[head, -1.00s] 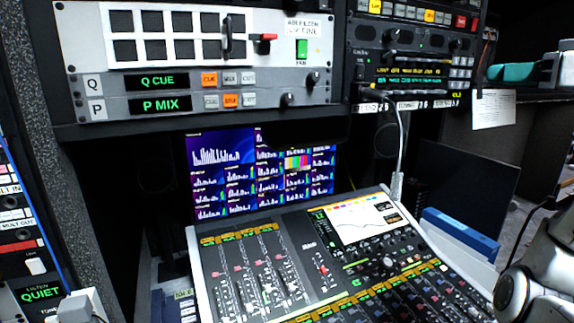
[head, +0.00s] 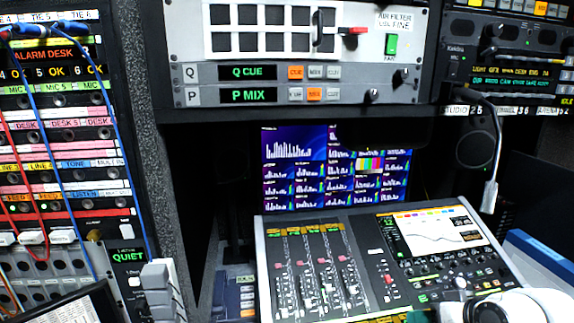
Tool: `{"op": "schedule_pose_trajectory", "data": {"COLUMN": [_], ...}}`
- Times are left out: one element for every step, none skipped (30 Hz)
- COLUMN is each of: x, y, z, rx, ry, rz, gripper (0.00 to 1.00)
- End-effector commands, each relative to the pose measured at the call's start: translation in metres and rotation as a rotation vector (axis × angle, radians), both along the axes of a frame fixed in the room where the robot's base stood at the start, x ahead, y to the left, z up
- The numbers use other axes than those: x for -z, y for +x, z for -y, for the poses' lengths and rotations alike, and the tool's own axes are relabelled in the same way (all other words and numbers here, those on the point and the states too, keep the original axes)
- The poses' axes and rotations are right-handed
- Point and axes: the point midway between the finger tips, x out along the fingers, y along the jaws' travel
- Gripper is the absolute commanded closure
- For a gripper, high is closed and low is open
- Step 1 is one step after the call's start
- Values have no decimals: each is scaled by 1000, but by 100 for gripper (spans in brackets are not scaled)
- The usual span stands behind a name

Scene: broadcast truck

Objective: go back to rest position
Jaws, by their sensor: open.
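My gripper is not in view. A white, rounded part of my arm (head: 515,306) shows at the bottom right edge of the head view, in front of the lower right corner of the mixing console (head: 320,280). The rest of the arm and the fingers are outside the picture.
The console's desk stands below a rack panel with Q CUE and P MIX displays (head: 250,94). Monitor screens (head: 290,150) are behind it. A patch bay (head: 60,150) with red and blue cables fills the left. A blue-edged thing (head: 540,262) lies right of the console.

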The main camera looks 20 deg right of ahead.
Motion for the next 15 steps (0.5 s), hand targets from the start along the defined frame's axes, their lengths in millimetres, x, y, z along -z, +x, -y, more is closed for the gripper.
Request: {"op": "schedule_pose_trajectory", "data": {"x": [32,47,67,81,95,112,125,136,150,160,168,178,185,190,196], "y": [-11,-18,-29,-38,-48,-62,-73,-85,-101,-113,-125,-141,-152,-162,-174], "z": [-23,-35,-49,-60,-70,-83,-92,-100,-111,-117,-123,-130,-133,-136,-139], "rx": [-27,-40,-57,-71,-85,-104,-119,-135,-157,-172,-188,-206,-219,-233,-247], "ry": [5,3,-2,-7,-14,-24,-33,-43,-60,-73,-86,-104,-118,-130,-146], "rz": [-67,-104,-152,-189,-226,-275,-311,-347,-393,-427,-458,-496,-523,-546,-574], "gripper": [58,58,58,58,58,58,58,58,58,58,58,58,58,58,58]}}
